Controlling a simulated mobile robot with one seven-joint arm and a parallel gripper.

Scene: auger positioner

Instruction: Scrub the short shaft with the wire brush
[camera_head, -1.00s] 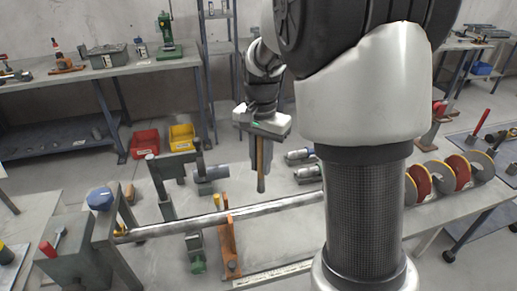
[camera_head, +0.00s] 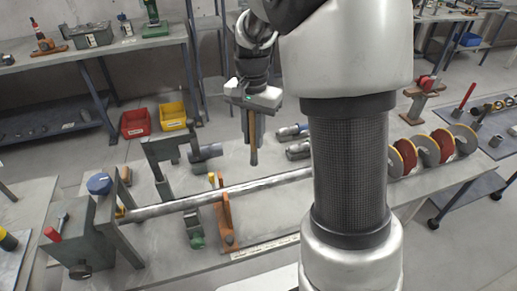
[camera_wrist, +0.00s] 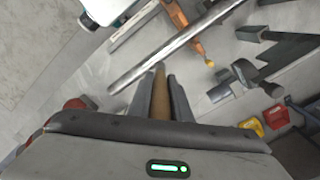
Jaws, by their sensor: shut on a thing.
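My gripper (camera_head: 252,148) points down above the bench and is shut on a slim brown wooden piece (camera_wrist: 160,92), which looks like the wire brush's handle; no bristles show. In the wrist view the piece sits between my two dark fingers. A long bright steel shaft (camera_head: 270,183) lies across the bench and passes in front of my gripper in the head view; a gap to it shows in the wrist view. I cannot tell which piece is the short shaft.
An orange stand (camera_head: 226,222) supports the long shaft. Two silver cylinders (camera_head: 299,150) lie behind it. Red and grey discs (camera_head: 425,148) stand at the right. A blue-capped block (camera_head: 99,184) is at the left end. Red and yellow bins (camera_head: 135,123) are behind.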

